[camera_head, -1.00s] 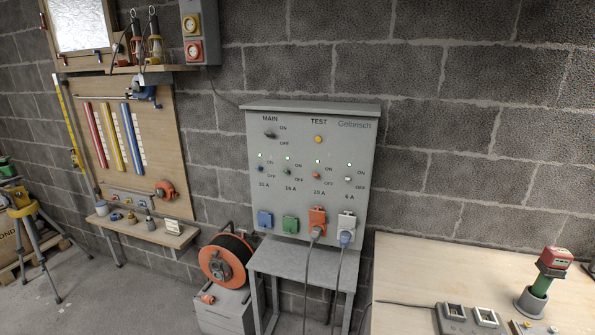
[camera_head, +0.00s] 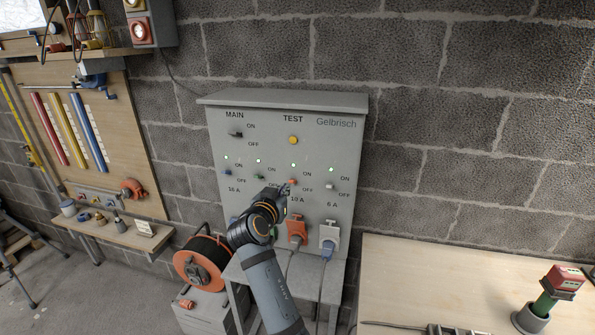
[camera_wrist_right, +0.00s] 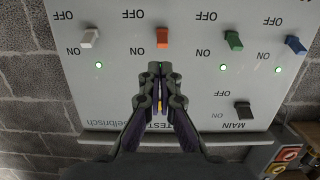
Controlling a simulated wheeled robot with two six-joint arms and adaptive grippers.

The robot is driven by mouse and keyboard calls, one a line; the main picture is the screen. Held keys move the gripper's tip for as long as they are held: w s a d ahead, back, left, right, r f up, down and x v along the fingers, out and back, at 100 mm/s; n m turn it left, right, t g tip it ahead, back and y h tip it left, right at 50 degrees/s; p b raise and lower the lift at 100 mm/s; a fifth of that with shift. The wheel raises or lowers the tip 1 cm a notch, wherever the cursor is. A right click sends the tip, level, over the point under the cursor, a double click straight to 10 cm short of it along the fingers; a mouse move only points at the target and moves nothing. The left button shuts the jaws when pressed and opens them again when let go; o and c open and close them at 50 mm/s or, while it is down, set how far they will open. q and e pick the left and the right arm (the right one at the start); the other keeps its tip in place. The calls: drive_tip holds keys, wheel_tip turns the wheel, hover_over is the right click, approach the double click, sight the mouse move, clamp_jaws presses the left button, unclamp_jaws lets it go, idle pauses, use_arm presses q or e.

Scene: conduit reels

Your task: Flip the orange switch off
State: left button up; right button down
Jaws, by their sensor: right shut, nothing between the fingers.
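The orange switch (camera_head: 292,182) is on the grey panel (camera_head: 345,140), under the TEST button, above the label 10 A. It also shows in the right wrist view (camera_wrist_right: 162,38), where the panel appears upside down. Its lever sits between its ON and OFF labels. My right gripper (camera_head: 285,187) is at the panel beside the switch. In the wrist view its closed fingertips (camera_wrist_right: 160,68) are just below the orange switch, on the ON-label side, with nothing held. I cannot tell whether they touch the panel. My left gripper is out of view.
White (camera_wrist_right: 89,38), green (camera_wrist_right: 233,41) and blue (camera_wrist_right: 296,44) switches flank the orange one, with lit green lamps. The black MAIN switch (camera_head: 236,133) and yellow TEST button (camera_head: 293,140) are higher. Orange (camera_head: 297,231) and white (camera_head: 329,234) sockets hold plugs. A wooden table (camera_head: 440,275) stands right.

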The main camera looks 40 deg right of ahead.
sight(292, 181)
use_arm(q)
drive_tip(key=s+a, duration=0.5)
use_arm(e)
drive_tip(key=p+x, duration=0.1)
drive_tip(key=x, duration=0.1)
drive_tip(key=p+x, duration=0.1)
drive_tip(key=x, duration=0.1)
drive_tip(key=r+p+x, duration=0.1)
drive_tip(key=p+x, duration=0.1)
drive_tip(key=x, duration=0.1)
drive_tip(key=shift+w+r, duration=0.1)
drive_tip(key=shift+r, duration=0.05)
drive_tip(key=shift+w+d+f, duration=0.2)
drive_tip(key=shift+w+d, duration=0.05)
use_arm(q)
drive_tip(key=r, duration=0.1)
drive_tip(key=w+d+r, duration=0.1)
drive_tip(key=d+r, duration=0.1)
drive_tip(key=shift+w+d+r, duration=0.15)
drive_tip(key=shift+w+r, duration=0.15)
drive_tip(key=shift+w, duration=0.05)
use_arm(e)
drive_tip(key=shift+s, duration=0.1)
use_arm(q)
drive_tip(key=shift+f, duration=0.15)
